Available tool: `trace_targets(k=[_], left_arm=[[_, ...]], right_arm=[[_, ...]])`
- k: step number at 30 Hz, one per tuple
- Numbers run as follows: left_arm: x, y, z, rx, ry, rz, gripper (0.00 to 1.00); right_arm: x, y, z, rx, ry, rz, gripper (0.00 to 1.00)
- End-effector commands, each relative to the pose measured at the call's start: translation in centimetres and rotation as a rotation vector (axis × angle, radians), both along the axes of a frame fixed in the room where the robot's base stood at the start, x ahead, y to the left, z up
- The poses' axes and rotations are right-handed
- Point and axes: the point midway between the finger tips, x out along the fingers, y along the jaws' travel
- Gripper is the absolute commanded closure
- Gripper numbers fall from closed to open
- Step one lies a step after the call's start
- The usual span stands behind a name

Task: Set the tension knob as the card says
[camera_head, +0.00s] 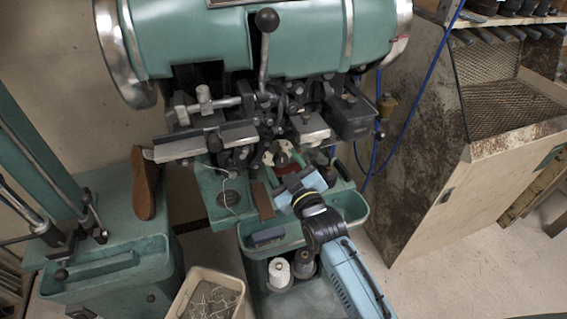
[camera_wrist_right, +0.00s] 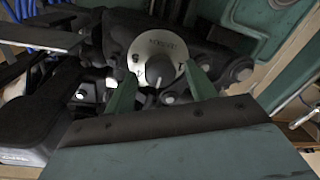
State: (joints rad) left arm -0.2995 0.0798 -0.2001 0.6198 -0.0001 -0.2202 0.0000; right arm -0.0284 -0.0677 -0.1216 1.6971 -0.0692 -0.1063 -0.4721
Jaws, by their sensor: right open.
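The tension knob (camera_wrist_right: 159,72) is a dark knob on a round pale dial plate (camera_wrist_right: 150,45) with dark marks in the right wrist view. Its pointer direction and the lettering are too small to read surely. In the head view the dial (camera_head: 281,153) sits low on the front of the green stitcher (camera_head: 250,40). My right gripper (camera_wrist_right: 161,84) is open, its two green fingers on either side of the knob; contact cannot be told. In the head view the right gripper (camera_head: 291,177) is just below the dial. I cannot pick out the card. My left gripper is not in view.
Dark levers and metal arms crowd around the dial. A lever with a black ball (camera_head: 267,19) stands above. Below are a green tray (camera_head: 350,207), thread spools (camera_head: 279,273) and a beige bin (camera_head: 188,290). A brown sole (camera_head: 145,185) stands at left, a cabinet (camera_head: 420,170) at right.

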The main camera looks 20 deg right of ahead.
Motion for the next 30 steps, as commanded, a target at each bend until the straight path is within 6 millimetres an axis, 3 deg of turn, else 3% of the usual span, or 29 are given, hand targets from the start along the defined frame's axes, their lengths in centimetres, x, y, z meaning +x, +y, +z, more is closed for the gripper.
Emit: trace_targets(k=[12,22,30], left_arm=[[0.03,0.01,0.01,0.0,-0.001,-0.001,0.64],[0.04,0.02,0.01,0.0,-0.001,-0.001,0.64],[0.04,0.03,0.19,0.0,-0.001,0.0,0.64]], right_arm=[[0.75,0.09,0.01,0.001,0.0,0.0,0.46],[0.72,0.09,0.01,0.001,0.0,0.0,0.89],[0.72,0.1,0.03,0.033,0.001,0.0,0.89]])
